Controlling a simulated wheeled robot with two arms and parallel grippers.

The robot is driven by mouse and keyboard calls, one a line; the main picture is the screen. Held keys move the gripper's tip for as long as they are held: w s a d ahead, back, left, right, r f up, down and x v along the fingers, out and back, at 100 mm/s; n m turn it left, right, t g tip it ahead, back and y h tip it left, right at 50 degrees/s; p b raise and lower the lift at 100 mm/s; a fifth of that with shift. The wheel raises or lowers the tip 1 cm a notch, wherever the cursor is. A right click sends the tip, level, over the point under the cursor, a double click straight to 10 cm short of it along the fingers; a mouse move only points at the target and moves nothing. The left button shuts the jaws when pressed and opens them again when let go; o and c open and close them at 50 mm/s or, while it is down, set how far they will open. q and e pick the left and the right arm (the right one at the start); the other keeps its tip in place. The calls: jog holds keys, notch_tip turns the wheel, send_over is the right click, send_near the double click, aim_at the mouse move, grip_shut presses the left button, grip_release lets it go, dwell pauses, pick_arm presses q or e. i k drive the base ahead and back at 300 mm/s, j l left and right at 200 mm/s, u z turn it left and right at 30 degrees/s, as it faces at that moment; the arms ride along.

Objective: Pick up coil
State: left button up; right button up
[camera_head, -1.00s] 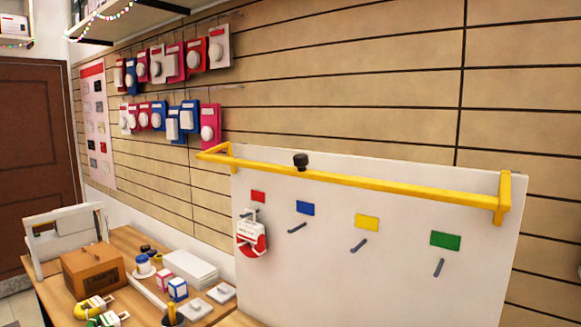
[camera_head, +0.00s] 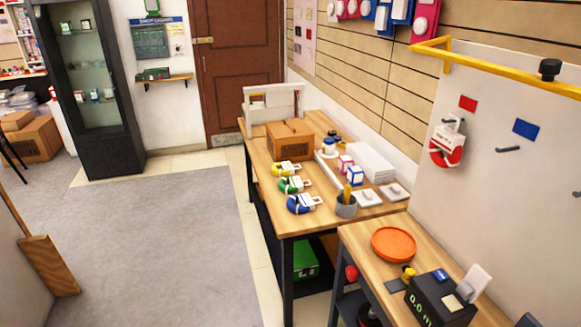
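Three coils lie in a row near the left edge of the wooden table: a yellow coil (camera_head: 286,168), a green coil (camera_head: 292,184) and a blue coil (camera_head: 301,203), each with a white part at its right. A red coil with a white label (camera_head: 446,148) hangs on the white board (camera_head: 480,110), below a red marker (camera_head: 468,103). A blue marker (camera_head: 526,129) has a bare hook (camera_head: 508,149) under it. Neither of my grippers is in view.
The wooden table (camera_head: 262,190) also holds a cardboard box (camera_head: 290,141), small boxes and a pen cup (camera_head: 345,206). A nearer bench (camera_head: 365,262) carries an orange dish (camera_head: 393,244) and a black device (camera_head: 440,302). Grey floor (camera_head: 170,240) at left is clear.

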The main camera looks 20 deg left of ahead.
aim_at(286, 169)
jog(key=i+j, duration=0.2)
jog(key=j, duration=0.15)
jog(key=i+j+z, duration=0.2)
jog(key=i+j, duration=0.2)
jog(key=j, duration=0.3)
jog(key=i+j, duration=0.2)
jog(key=j, duration=0.15)
jog(key=i+j+z, duration=0.1)
jog(key=j, duration=0.25)
jog(key=i+j, duration=0.25)
jog(key=j, duration=0.15)
jog(key=i+j+z, duration=0.1)
jog(key=j, duration=0.25)
jog(key=i+j, duration=0.25)
jog(key=j, duration=0.15)
jog(key=i, duration=0.35)
jog(key=z, duration=0.05)
